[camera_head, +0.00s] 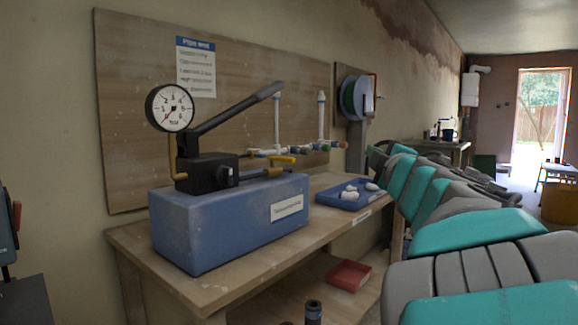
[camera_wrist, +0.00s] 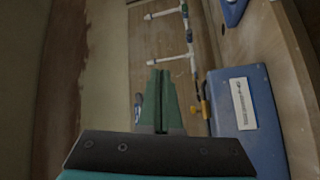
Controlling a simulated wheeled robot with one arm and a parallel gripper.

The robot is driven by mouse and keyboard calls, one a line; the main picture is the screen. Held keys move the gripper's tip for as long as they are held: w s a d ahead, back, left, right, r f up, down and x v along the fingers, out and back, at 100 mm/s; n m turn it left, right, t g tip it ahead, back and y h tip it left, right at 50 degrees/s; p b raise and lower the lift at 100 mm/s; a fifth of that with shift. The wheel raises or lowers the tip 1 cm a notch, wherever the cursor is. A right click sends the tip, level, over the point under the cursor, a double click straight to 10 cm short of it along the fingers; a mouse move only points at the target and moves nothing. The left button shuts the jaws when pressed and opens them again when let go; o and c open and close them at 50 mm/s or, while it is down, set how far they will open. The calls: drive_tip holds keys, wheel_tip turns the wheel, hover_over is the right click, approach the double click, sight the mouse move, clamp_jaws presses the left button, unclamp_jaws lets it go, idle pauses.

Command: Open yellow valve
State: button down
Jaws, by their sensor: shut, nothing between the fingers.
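The yellow valve handle (camera_head: 281,159) is a small lever on the fitting at the right end of the pump's black block, above the blue tank (camera_head: 225,222). In the wrist view a yellow handle (camera_wrist: 205,108) shows beside the left edge of the blue tank (camera_wrist: 240,120). My gripper (camera_wrist: 160,75) has green fingers that are shut together and empty. In the wrist picture they lie left of the yellow handle, apart from it. My teal and grey arm stretches along the right in the head view; I cannot make out the fingers there.
A pressure gauge (camera_head: 169,108) and long black pump lever (camera_head: 236,107) stand above the tank. White pipes (camera_head: 277,120) run along the wooden backboard (camera_head: 130,70). A blue tray (camera_head: 345,200) with white fittings is on the bench; a red tray (camera_head: 350,276) sits below.

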sight(286, 160)
drive_tip(key=s+a+f+n+g+y, duration=0.1)
drive_tip(key=a+n+g+y, duration=0.1)
drive_tip(key=a+n+y, duration=0.2)
drive_tip(key=s+a+f+n+g+y, duration=0.2)
drive_tip(key=a+n, duration=0.4)
drive_tip(key=a, duration=0.5)
drive_tip(key=g+y, duration=0.1)
drive_tip(key=y, duration=0.1)
drive_tip(key=shift+s+f+y, duration=0.2)
drive_tip(key=shift+s+y, duration=0.05)
drive_tip(key=shift+y, duration=0.05)
drive_tip(key=w+a, duration=0.3)
drive_tip(key=w, duration=0.8)
drive_tip(key=shift+a, duration=0.25)
drive_tip(key=shift+d+r+y+p, duration=0.1)
drive_tip(key=shift+d+y+p, duration=0.05)
drive_tip(key=shift+y+p, duration=0.2)
